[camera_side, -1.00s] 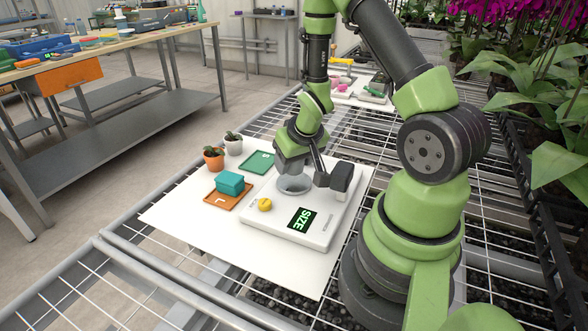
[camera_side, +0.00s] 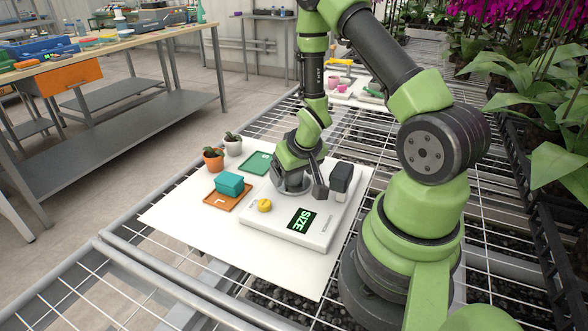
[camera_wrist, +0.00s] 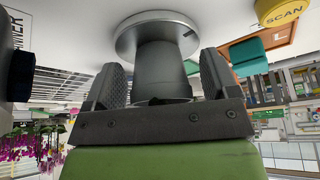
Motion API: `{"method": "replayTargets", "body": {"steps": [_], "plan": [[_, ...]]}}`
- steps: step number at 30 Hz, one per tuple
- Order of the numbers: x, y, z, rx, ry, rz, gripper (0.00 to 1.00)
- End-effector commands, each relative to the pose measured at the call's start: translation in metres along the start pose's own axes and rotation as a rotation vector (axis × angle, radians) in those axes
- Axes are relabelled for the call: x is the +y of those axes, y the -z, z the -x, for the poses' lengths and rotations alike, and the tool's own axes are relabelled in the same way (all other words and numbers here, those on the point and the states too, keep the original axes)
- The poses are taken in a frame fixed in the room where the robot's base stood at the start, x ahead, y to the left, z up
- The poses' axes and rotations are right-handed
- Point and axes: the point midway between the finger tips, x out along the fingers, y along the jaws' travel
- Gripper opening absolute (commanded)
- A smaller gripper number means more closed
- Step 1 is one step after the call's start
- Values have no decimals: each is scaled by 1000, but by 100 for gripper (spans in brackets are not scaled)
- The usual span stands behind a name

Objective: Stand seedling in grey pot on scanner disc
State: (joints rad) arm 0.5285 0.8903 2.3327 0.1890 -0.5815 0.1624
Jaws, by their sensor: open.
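In the wrist view, which looks upside down, a dark grey tapered pot (camera_wrist: 160,65) stands base-down on the round scanner disc (camera_wrist: 125,38). My gripper (camera_wrist: 157,75) is open, one finger on each side of the pot, with narrow gaps. The seedling is mostly hidden near my palm; only dark bits show there. In the side view my gripper (camera_side: 300,182) is low over the disc (camera_side: 281,190) of the white scanner (camera_side: 285,228), and mostly hides the pot. The scanner display (camera_side: 302,219) reads SIZE.
A yellow SCAN button (camera_side: 264,205) is at the disc's front left; a black block (camera_side: 341,178) rises at its right. An orange tray (camera_side: 214,202) with a teal block (camera_side: 229,183), a green tray (camera_side: 256,164), a terracotta pot (camera_side: 213,159) and a white pot (camera_side: 233,145) stand left.

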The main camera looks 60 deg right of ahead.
Motion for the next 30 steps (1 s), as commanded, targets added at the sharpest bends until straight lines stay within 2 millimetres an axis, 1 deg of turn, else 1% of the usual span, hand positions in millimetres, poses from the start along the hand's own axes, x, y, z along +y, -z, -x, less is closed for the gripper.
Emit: {"method": "replayTargets", "body": {"steps": [2, 5, 15, 23, 26, 29, 30], "plan": [[0, 1, 2, 1, 0, 1, 81], [0, 2, 12, 2, 0, 1, 81], [0, 2, 61, 5, 0, 1, 81], [-2, 3, 80, 8, 3, 3, 81], [-11, 11, 96, 25, 21, 9, 81], [-28, 20, 126, 51, 59, 16, 81], [-37, 22, 142, 61, 81, 21, 81]]}}
